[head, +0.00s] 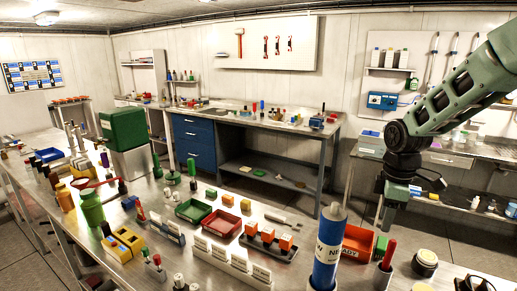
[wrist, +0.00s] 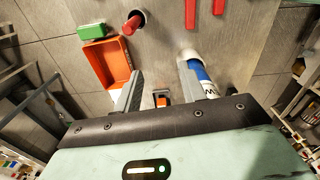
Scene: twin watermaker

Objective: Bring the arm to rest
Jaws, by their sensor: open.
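My green arm (head: 455,95) reaches in from the right in the head view, bent at a dark joint. My gripper (head: 388,217) hangs down from it above the right end of the bench (head: 205,265). In the wrist view my gripper (wrist: 160,72) has its two grey fingers apart, with nothing held between them. A small orange and dark item shows through the gap, beyond the fingers. A blue bottle with a white label (wrist: 198,72) shows beside the right finger; I cannot tell if they touch. The same bottle stands upright (head: 328,245) in the head view.
An orange-red bin (head: 357,242) lies near the gripper; it also shows in the wrist view (wrist: 112,62). A red-handled tool (head: 389,253) stands beside it. Trays, bottles and blocks crowd the bench. A back workbench with blue drawers (head: 195,145) stands across open floor.

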